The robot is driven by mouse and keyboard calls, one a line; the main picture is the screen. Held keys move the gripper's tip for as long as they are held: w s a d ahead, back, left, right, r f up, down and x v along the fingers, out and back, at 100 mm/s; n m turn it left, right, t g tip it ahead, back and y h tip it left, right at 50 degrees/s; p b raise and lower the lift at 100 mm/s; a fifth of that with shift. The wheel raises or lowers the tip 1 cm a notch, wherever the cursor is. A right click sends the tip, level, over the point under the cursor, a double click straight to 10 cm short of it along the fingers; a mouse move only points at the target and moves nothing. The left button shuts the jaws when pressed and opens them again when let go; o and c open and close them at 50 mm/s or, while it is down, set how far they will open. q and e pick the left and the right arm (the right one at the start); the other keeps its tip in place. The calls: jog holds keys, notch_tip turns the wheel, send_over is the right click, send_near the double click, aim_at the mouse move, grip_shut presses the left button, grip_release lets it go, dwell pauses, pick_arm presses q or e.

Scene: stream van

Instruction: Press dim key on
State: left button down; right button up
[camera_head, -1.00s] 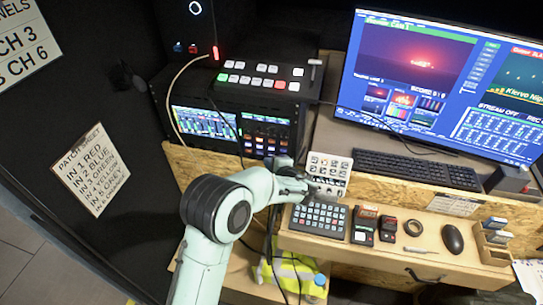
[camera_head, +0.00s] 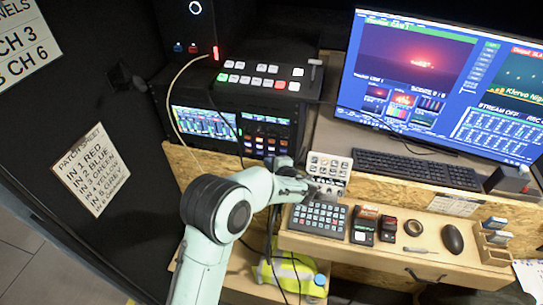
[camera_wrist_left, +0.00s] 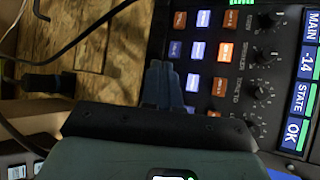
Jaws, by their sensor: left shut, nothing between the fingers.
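The panel with rows of lit orange and blue keys (camera_head: 268,134) is in the rack at centre left. In the left wrist view its keys (camera_wrist_left: 203,50) and a column of black knobs (camera_wrist_left: 264,55) fill the upper right. I cannot read which key is the dim key. My left gripper (camera_head: 280,161) is shut and empty, just in front of the panel's lower edge. In the left wrist view its dark fingertips (camera_wrist_left: 162,68) lie beside the left key column and hide part of it. I cannot tell whether they touch the panel. My right gripper is not in view.
A white keypad box (camera_head: 329,170) and a dark button pad (camera_head: 318,215) stand close right of my left wrist. A switcher (camera_head: 262,88) sits on the rack. Cables (camera_wrist_left: 85,38) hang beside the panel over wood. A monitor (camera_head: 440,80) stands right.

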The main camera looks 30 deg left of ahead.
pick_arm(q)
jog(key=shift+w, duration=0.1)
dwell(0.3)
jog(key=shift+w+a, duration=0.1)
jog(key=shift+w, duration=0.25)
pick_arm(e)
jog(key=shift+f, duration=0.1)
pick_arm(q)
jog(key=shift+w+a, duration=0.1)
jog(key=shift+w, duration=0.15)
dwell(0.4)
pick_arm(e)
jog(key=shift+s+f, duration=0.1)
pick_arm(q)
jog(key=shift+s+d+b, duration=0.2)
jog(key=shift+s+b, duration=0.55)
jog(key=shift+b, duration=0.05)
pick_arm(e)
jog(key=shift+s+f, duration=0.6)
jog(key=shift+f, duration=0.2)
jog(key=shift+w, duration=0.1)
